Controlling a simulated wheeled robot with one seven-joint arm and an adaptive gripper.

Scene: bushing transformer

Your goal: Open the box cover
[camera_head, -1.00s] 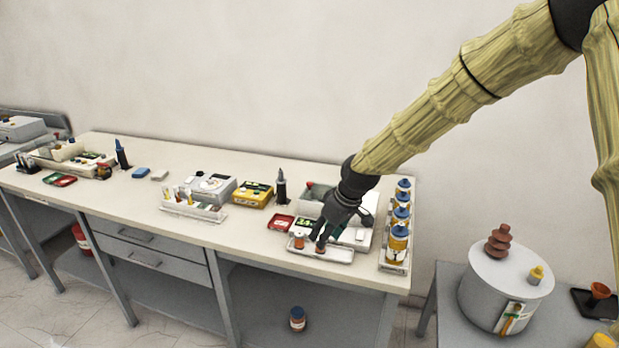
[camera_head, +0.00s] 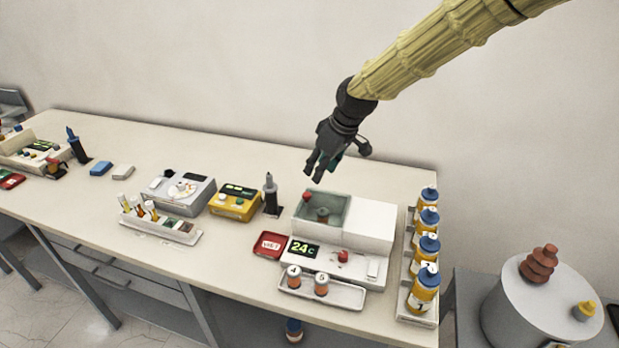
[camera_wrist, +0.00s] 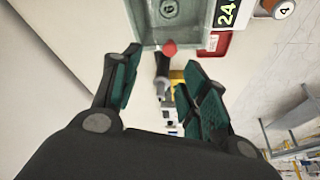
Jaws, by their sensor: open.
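The box is a white device (camera_head: 367,224) with a greenish see-through cover (camera_head: 335,211) over its left part and a "24c" display on its front. The cover looks closed and has a red knob (camera_head: 308,196) at its left. In the wrist view the cover (camera_wrist: 192,12) is at the top, and the red knob (camera_wrist: 169,49) shows just beyond the fingers. My gripper (camera_head: 316,178) is open and empty, above and behind the cover's left side. In the wrist view my gripper (camera_wrist: 160,85) has its two teal fingers well apart.
A tray with two small jars (camera_head: 322,293) lies in front of the device. A rack of numbered yellow bottles (camera_head: 424,288) stands at its right. A black stand (camera_head: 271,197), a yellow box (camera_head: 235,202) and a red sign (camera_head: 270,245) are at its left.

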